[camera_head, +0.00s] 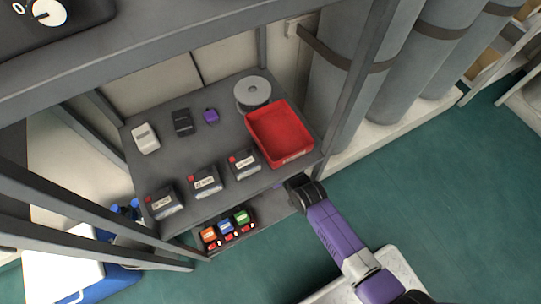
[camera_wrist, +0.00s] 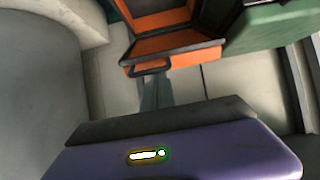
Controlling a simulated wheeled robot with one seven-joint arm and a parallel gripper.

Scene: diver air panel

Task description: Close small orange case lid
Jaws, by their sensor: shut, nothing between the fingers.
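The small orange case (camera_wrist: 160,45) is at the top of the wrist view, with its lid standing open and its orange inside showing within a dark rim. A dark handle loop is on its near side. In the head view an orange piece (camera_head: 208,234) shows on the lower shelf, at the left of a short row. My gripper (camera_head: 292,184) is at the right front edge of the shelving, its tips hidden there. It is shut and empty. Its purple body fills the bottom of the wrist view, apart from the case.
A green case (camera_wrist: 265,28) stands right of the orange one. The upper shelf (camera_head: 190,165) above the row holds a red tray (camera_head: 280,137), a grey spool (camera_head: 253,90) and several small boxes. Shelf posts stand at left and right. Green floor at right is clear.

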